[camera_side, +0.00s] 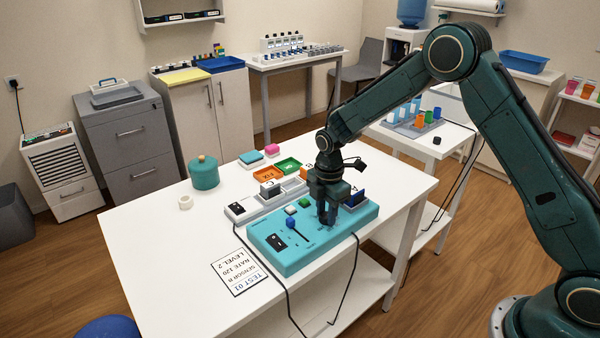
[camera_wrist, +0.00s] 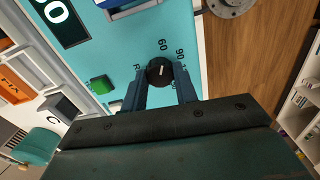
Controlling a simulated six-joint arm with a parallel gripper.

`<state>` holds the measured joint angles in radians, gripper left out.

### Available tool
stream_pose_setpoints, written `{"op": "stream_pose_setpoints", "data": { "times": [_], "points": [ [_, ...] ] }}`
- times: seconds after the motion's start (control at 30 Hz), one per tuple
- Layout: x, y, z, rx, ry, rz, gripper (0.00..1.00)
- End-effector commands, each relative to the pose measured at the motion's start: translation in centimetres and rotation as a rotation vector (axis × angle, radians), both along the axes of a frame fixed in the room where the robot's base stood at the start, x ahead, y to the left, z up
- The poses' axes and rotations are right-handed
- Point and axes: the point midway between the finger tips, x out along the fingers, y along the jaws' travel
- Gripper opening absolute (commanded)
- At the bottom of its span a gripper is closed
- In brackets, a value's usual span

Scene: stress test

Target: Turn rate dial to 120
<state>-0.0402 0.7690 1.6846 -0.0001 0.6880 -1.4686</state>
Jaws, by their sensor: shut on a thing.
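The turquoise panel (camera_side: 300,253) lies near the table's right edge. In the wrist view, its black round rate dial (camera_wrist: 160,72) sits between my fingers, with a short white mark pointing roughly towards the printed 60. A 90 is printed to the right of that; 120 cannot be made out. My gripper (camera_side: 327,220) reaches down over the panel and is shut on the dial, which it hides in the side view. The wrist view shows both fingers, one on each side of the dial.
A blue-topped lever (camera_side: 291,223) and a green button (camera_side: 304,202) stand on the panel close to my gripper. Orange (camera_side: 263,173) and green (camera_side: 288,165) trays and a teal pot (camera_side: 204,172) are behind. Black cables run over the table's front edge. The table's left is clear.

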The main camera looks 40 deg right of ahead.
Motion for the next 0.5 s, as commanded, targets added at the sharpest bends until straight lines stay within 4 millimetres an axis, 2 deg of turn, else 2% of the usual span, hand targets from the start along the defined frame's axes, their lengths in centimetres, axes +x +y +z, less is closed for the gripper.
{"op": "stream_pose_setpoints", "data": {
  "times": [0.27,0.5],
  "points": [
    [0.01,0.0,0.04,0.0,0.0,-0.166,0.06],
    [0.01,0.0,0.05,0.0,0.0,-0.379,0.06]
  ]
}}
